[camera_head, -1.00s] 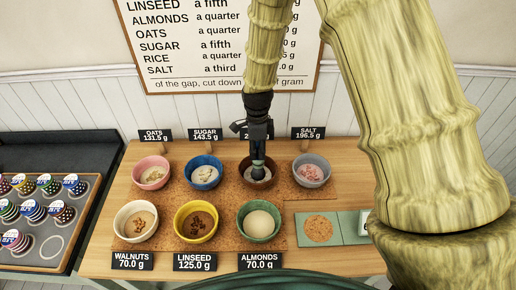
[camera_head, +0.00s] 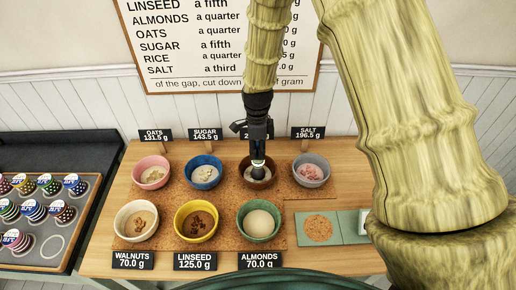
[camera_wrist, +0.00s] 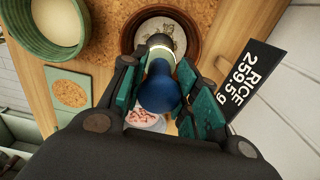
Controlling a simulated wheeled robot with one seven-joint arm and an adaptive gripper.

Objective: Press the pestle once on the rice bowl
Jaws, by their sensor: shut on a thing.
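My gripper (camera_head: 258,151) is above the brown rice bowl (camera_head: 271,174) in the back row. In the wrist view the bowl's brown rim (camera_wrist: 196,32) surrounds pale contents, partly hidden by the pestle. The rice label (camera_wrist: 247,88) reads 259.5 g there; my gripper mostly covers it in the head view.
The blue sugar bowl (camera_head: 203,183) and grey salt bowl (camera_head: 325,182) flank the rice bowl closely. The green almonds bowl (camera_head: 248,236) stands in front. A tray of jars (camera_head: 60,257) is at left.

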